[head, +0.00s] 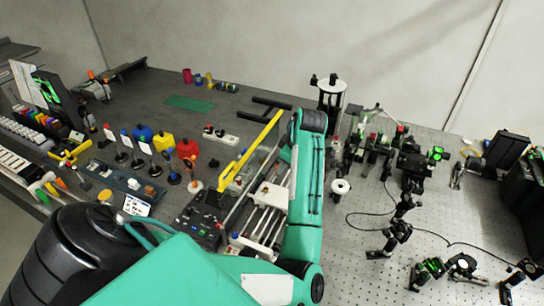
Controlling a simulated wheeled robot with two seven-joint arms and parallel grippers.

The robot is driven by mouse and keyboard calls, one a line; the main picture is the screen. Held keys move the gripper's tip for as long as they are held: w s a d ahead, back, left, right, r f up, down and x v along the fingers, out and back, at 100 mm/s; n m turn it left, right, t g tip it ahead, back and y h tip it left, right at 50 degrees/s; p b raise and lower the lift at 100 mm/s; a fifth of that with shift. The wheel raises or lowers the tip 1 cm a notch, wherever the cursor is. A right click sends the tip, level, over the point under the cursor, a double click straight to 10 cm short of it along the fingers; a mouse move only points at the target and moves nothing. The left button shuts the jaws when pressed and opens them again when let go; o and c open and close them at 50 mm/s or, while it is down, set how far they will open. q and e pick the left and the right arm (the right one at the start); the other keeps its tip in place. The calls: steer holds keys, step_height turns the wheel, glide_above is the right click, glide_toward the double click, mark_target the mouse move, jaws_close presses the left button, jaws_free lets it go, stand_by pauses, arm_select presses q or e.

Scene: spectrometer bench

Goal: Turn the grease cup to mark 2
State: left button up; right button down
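I cannot pick out the grease cup or its marks for certain; they are too small or hidden. A white and black column (330,92) with small knobs on top stands behind my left arm's far end. A round white piece with a dark centre (340,187) stands just right of the arm. My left arm crosses the middle of the view, its far end beside the column. Its gripper cannot be told apart from the dark parts there, so I cannot see whether it is open or shut. My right gripper is not in view.
A rail instrument (268,200) with a yellow bar (250,150) stands left of the arm. Optics mounts (397,235) and a loose cable crowd the perforated table (335,270). A green mat (190,103) lies behind.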

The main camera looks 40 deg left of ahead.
arm_select(q)
steer(key=s+g, duration=0.1)
steer(key=p, duration=0.5)
glide_toward(266, 189)
steer(key=shift+n+g, duration=0.3)
steer(key=shift+n, duration=0.1)
steer(key=x, duration=0.7)
steer(key=shift+w+a+f, duration=0.15)
steer(key=shift+w+a, duration=0.05)
steer(key=shift+w, duration=0.05)
steer(key=shift+a+f, duration=0.1)
steer(key=shift+f, duration=0.35)
steer(key=shift+c, duration=0.2)
jaws_close()
